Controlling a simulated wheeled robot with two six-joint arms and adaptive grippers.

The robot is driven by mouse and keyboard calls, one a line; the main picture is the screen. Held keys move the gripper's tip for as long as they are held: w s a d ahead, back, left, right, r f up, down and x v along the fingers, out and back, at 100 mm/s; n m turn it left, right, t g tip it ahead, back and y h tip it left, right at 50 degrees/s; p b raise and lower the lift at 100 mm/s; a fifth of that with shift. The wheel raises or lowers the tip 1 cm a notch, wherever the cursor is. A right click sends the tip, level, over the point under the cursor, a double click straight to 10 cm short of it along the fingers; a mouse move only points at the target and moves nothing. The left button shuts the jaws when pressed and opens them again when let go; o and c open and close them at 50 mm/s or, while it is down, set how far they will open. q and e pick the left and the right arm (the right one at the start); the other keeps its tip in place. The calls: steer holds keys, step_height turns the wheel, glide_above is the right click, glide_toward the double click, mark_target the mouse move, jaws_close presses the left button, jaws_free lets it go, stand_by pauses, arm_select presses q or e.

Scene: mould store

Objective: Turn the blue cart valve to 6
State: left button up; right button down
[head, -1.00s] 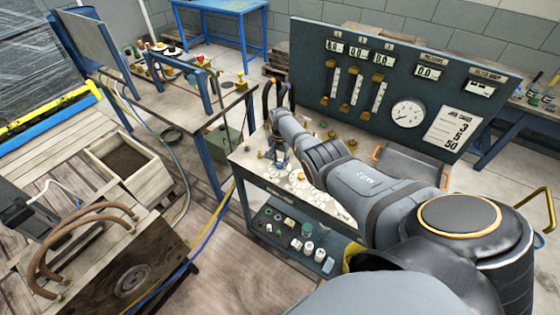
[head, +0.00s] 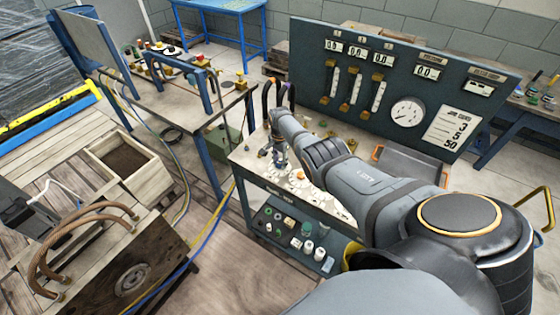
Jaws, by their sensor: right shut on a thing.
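The cart (head: 335,208) stands in the middle, with a pale top and a dark upright gauge panel (head: 398,88) behind. My right arm reaches across it from the lower right. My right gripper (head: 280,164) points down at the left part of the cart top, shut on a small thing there. The gripper covers most of that thing; by its place it seems to be the blue cart valve, whose setting I cannot read. White dials (head: 297,178) lie just right of the gripper. My left gripper is not in view.
The panel carries small displays, a round gauge (head: 407,113) and a card (head: 453,128) reading 3, 5, 50. Dark hoses (head: 281,95) rise behind my gripper. A workbench (head: 190,98) stands at left, a wooden box (head: 125,165) below it. Small parts lie on the cart's lower shelf.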

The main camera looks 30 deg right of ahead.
mark_target(280, 163)
steer(key=c, duration=1)
jaws_free()
steer(key=shift+r, duration=0.1)
step_height(280, 163, up, 12)
